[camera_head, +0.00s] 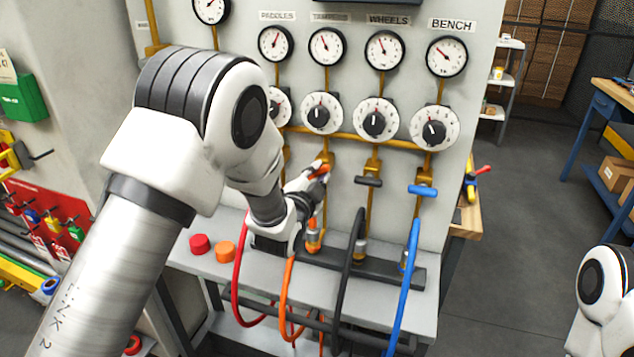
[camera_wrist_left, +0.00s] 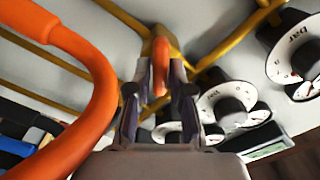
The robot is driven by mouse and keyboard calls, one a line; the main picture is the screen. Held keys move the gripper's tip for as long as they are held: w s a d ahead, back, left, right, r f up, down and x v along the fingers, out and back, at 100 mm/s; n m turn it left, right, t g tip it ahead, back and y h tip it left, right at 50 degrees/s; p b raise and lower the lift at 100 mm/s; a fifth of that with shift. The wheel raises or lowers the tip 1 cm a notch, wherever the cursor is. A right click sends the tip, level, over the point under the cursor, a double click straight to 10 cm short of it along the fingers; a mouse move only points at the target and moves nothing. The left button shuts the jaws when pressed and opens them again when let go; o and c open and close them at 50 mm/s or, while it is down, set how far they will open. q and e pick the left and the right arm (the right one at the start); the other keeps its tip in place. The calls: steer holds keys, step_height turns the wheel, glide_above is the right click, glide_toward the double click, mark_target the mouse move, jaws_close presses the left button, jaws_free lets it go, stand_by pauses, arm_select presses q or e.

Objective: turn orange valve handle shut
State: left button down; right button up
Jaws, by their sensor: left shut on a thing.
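The orange valve handle (camera_head: 323,170) sits on the yellow pipe below a white dial on the grey panel. My left gripper (camera_head: 318,178) reaches it from the left and hides part of it. In the left wrist view the orange handle (camera_wrist_left: 160,68) stands between the two fingers of my left gripper (camera_wrist_left: 160,88), which are shut on it. How far the handle is turned is hard to tell in the head view. My right gripper is not in view.
A dark handle (camera_head: 368,181) and a blue handle (camera_head: 422,190) lie crosswise to the right. A black hose (camera_head: 347,270) and a blue hose (camera_head: 403,290) hang there. An orange hose (camera_head: 285,290) and a red hose (camera_head: 237,270) loop below my left arm. Open floor lies right.

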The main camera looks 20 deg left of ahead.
arm_select(q)
steer(key=m+b, duration=0.2)
steer(key=m, duration=0.1)
steer(key=shift+f+m, duration=0.2)
steer(key=shift+m, duration=0.1)
steer(key=shift+d+m+b, duration=0.1)
steer(key=shift+m+b, duration=0.85)
steer(key=shift+m, duration=0.85)
steer(key=c, duration=1.2)
jaws_free()
steer(key=shift+o, duration=0.2)
steer(key=s, duration=1.2)
steer(key=shift+a, duration=0.2)
